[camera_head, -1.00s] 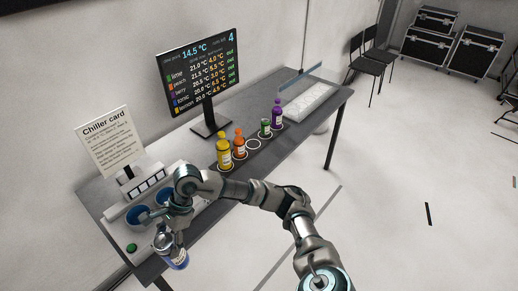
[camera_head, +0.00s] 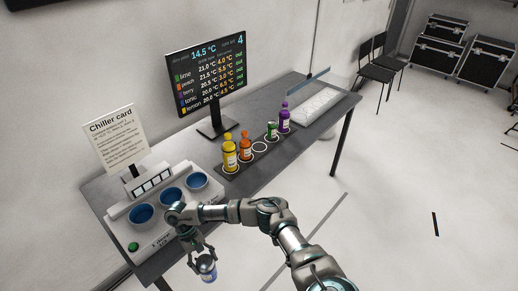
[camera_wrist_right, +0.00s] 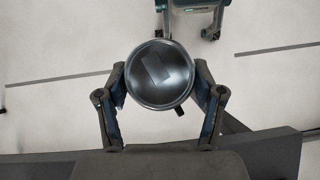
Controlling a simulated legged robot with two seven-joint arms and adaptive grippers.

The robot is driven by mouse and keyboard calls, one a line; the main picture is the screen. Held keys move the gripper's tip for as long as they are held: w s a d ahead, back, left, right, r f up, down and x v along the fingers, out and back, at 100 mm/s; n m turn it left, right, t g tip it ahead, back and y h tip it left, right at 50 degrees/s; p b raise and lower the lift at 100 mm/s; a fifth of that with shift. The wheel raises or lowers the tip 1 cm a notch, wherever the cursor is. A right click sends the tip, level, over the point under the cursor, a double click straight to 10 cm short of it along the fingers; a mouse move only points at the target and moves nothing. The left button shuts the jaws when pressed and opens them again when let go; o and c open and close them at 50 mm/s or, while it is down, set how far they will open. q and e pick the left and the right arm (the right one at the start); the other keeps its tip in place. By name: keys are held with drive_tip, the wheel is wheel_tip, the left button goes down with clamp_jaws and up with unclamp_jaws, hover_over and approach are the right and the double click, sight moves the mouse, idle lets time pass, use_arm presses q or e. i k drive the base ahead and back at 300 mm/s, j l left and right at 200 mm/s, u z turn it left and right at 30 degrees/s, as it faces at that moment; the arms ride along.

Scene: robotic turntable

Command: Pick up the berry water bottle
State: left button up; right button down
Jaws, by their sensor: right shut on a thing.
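The purple bottle (camera_head: 284,118), whose colour matches the berry line on the screen, stands upright at the far right end of the dark mat (camera_head: 230,172). My right gripper (camera_head: 203,258) is away from it, in front of the table's near left edge. It is shut on a blue-and-white container (camera_head: 208,270). In the right wrist view, the fingers of the right gripper (camera_wrist_right: 160,98) clasp both sides of the container's round dark top (camera_wrist_right: 160,74). The container's label cannot be read.
Yellow (camera_head: 230,155), orange (camera_head: 245,148) and green (camera_head: 271,131) containers stand on the mat, with an empty ring (camera_head: 260,147) between orange and green. A chiller (camera_head: 120,229) with three blue wells, a card and a screen (camera_head: 207,78) stand on the table.

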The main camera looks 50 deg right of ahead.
sight(284, 115)
drive_tip(key=l, duration=1.9)
drive_tip(key=i, duration=0.05)
